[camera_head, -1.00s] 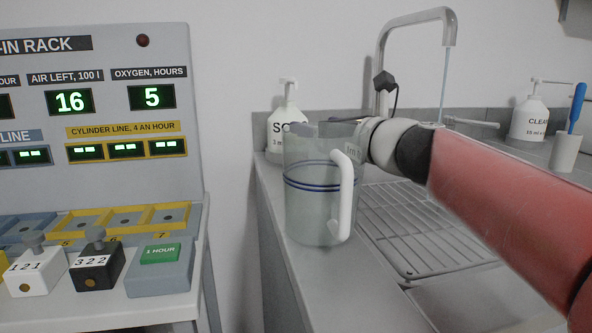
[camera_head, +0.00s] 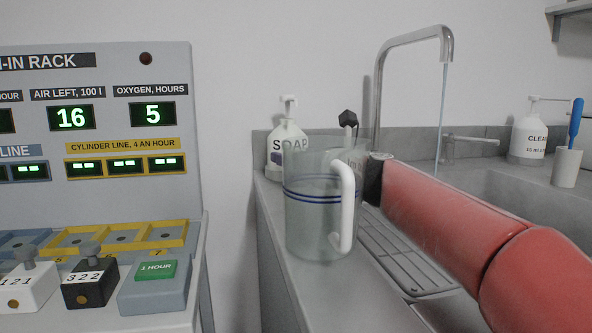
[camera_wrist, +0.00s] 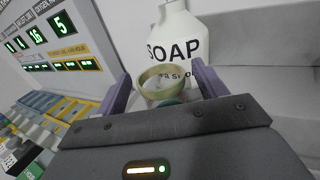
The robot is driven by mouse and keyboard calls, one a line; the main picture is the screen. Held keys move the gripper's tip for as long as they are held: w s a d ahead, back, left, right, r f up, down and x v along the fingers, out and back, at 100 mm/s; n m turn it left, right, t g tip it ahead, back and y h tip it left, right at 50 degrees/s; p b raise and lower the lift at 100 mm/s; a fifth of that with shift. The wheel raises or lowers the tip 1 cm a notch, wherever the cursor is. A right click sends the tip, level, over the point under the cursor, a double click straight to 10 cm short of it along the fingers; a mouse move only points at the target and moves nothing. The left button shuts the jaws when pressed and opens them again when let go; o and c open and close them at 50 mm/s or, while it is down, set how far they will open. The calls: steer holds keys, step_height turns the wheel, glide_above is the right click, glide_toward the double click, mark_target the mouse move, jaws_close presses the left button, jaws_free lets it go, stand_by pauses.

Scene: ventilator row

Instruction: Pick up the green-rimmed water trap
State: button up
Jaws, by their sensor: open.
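The water trap (camera_wrist: 150,90), a small clear cup with a yellow-green rim, shows in the wrist view in front of the soap bottle. My gripper (camera_wrist: 161,74) is open, with one purple finger on each side of the trap and no clear contact. The trap's lower part is hidden by the gripper body. In the head view I cannot make out the trap; the clear jug and my arm cover that area. A bit of purple finger shows beside the soap bottle.
The clear jug (camera_head: 312,225) with blue lines and a white handle stands at the counter's front, before my forearm. The soap bottle (camera_head: 288,135) stands close behind my gripper. A running tap (camera_head: 380,90) and a draining rack (camera_head: 400,255) are to the right; the rack panel (camera_head: 100,200) is left.

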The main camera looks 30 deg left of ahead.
steer(key=c, duration=1.1)
steer(key=shift+r, duration=0.15)
steer(key=shift+c, duration=0.2)
